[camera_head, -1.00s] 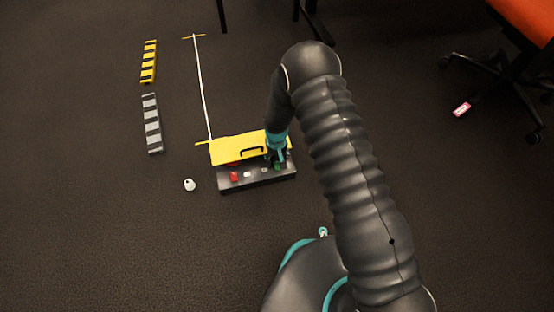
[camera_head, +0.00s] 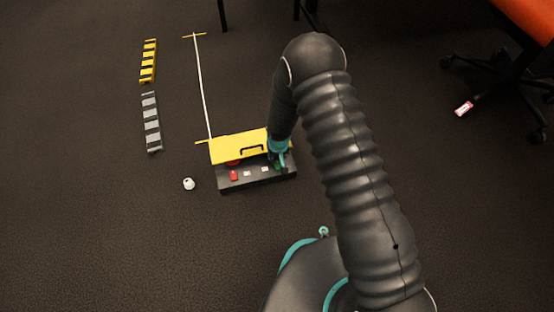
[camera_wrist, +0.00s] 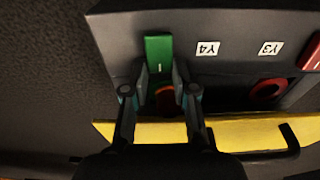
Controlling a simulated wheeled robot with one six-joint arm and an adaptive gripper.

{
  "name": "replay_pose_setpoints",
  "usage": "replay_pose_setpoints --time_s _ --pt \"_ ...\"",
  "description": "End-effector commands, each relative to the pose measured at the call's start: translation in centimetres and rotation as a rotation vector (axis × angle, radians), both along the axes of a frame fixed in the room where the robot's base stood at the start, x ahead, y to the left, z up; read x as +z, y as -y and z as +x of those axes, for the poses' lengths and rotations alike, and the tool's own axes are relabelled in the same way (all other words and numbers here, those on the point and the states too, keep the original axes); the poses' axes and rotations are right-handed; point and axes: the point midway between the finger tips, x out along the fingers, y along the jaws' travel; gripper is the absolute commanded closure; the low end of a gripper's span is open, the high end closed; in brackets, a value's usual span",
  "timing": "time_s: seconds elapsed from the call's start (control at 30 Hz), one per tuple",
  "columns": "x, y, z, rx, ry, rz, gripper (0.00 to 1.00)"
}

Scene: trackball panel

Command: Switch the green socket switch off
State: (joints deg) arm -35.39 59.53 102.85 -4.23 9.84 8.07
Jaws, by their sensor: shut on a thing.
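The green socket switch (camera_wrist: 158,52) is at the near-left part of the black panel in the wrist view, with a light mark on it. In the head view a bit of the green switch (camera_head: 278,168) shows at the panel's right end, mostly hidden by my gripper (camera_head: 281,161). In the wrist view my gripper (camera_wrist: 163,76) has one finger on each side of the switch's lower part and is shut on it. The black panel (camera_head: 240,185) lies on the floor.
A yellow hinged cover with a handle (camera_head: 228,152) stands along the panel's back edge. A red switch (camera_head: 234,175) is at the panel's left. Labels Y4 (camera_wrist: 208,48) and Y3 (camera_wrist: 270,48) and a red round part (camera_wrist: 267,88) show beside the switch. A white object (camera_head: 189,184) lies on the floor.

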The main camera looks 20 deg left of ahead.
Motion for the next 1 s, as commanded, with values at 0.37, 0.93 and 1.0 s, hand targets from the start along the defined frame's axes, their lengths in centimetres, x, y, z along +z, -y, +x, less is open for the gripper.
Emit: replay_pose_setpoints --time_s 0.37,0.93,1.0 --pt "0.0 0.3 -0.1 -0.003 0.042 0.029 1.0" --pt "0.3 -0.1 -0.3 0.004 0.042 0.029 0.48" --pt "0.8 -0.1 -0.3 0.004 0.044 0.03 0.48"
